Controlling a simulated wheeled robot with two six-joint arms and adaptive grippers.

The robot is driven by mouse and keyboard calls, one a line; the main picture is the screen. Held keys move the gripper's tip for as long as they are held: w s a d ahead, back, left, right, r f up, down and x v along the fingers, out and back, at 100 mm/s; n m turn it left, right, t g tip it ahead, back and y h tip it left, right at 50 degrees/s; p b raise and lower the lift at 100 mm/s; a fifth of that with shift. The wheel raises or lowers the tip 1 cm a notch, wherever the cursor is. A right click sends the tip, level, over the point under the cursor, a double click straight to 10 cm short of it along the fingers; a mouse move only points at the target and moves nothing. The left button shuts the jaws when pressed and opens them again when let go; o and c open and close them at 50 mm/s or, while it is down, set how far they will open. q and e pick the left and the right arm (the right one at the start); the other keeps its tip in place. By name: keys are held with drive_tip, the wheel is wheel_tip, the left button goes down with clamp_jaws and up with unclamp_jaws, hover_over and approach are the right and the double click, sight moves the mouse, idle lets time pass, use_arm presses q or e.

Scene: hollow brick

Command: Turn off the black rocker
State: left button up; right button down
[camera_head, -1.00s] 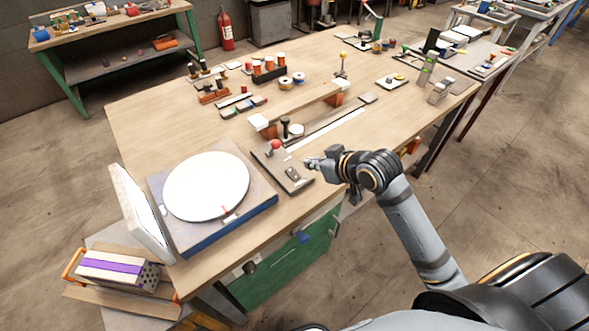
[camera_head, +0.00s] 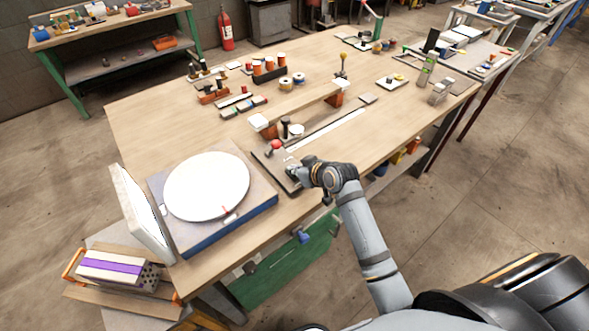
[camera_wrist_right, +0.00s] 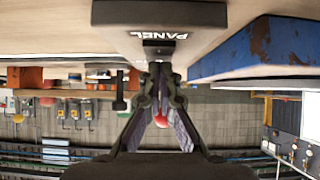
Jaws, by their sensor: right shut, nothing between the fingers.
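The dark control panel (camera_head: 266,161) lies near the front edge of the wooden table, and a red-knobbed lever (camera_head: 276,146) stands on it. My right gripper (camera_head: 290,168) is shut and empty over the panel's near right part. The black rocker is hidden behind the gripper in the head view. In the right wrist view the panel (camera_wrist_right: 160,13) shows at the top with its lettering upside down, and a red ball shows behind the fingertips (camera_wrist_right: 160,68). I cannot tell whether the fingers touch the rocker. My left gripper is not in view.
A white round plate (camera_head: 205,186) on a blue-sided base stands left of the panel. A wooden beam on orange blocks (camera_head: 305,103) and a dark post (camera_head: 286,127) stand behind it. The table's front right stretch (camera_head: 375,140) is clear.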

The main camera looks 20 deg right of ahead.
drive_tip(key=shift+f, duration=0.2)
drive_tip(key=shift+w, duration=0.1)
drive_tip(key=shift+w+a+r+p, duration=0.1)
drive_tip(key=shift+w+a+p, duration=0.05)
drive_tip(key=shift+w+p, duration=0.15)
drive_tip(key=shift+w+a+r+p, duration=0.1)
drive_tip(key=shift+w+p, duration=0.1)
drive_tip(key=shift+w, duration=0.2)
drive_tip(key=shift+r, duration=0.1)
